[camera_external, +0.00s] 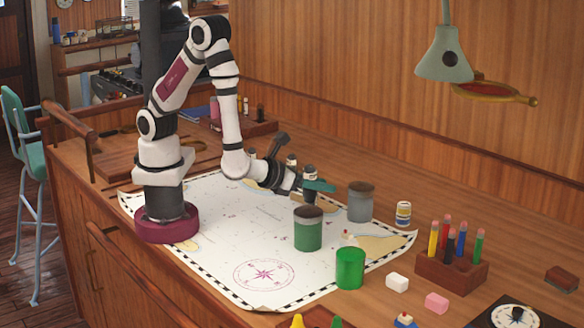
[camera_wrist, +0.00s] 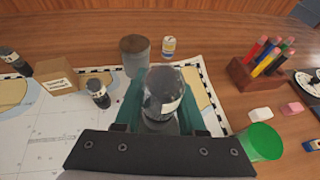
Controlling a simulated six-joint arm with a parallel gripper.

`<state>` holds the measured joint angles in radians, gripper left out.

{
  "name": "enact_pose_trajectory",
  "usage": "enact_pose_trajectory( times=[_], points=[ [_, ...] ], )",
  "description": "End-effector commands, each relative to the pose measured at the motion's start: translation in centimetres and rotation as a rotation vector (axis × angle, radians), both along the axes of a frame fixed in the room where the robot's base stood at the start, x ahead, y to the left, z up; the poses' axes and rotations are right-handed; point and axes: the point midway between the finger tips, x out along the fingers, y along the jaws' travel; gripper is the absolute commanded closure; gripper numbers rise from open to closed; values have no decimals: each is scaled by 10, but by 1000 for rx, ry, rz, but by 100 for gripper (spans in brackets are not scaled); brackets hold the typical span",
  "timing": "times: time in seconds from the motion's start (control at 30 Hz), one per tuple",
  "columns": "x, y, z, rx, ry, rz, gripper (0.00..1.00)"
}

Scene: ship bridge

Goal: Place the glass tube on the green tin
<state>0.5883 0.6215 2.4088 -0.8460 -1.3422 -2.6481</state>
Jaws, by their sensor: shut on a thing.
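My gripper (camera_external: 312,186) is shut on the glass tube (camera_wrist: 162,92), a clear, dark-looking tube with a pale label band. In the external view the tube (camera_external: 309,173) is upright, its lower part sticking out below the jaws. The green tin (camera_external: 308,235), dark green with a brownish top, stands on the chart straight below the tube in that view. The tube's lower end is close to the tin's top; I cannot tell whether they touch. My gripper hides this tin in the wrist view.
A grey tin (camera_external: 361,204) stands behind right, and a bright green cylinder (camera_external: 350,269) stands in front right. Similar small bottles (camera_wrist: 98,93) and a cardboard box (camera_wrist: 58,77) are to the left in the wrist view. A pencil block (camera_external: 450,272) stands farther right.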

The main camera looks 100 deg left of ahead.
Motion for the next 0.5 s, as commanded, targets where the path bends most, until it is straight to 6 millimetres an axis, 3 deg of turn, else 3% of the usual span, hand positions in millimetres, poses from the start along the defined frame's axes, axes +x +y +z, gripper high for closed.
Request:
enact_pose_trajectory(
  times=[0.13, 0.5],
  points=[
    [0, 0, -24, 1, 2, -1, 100],
    [0, -1, -28, 0, -1, -1, 100]
  ],
)
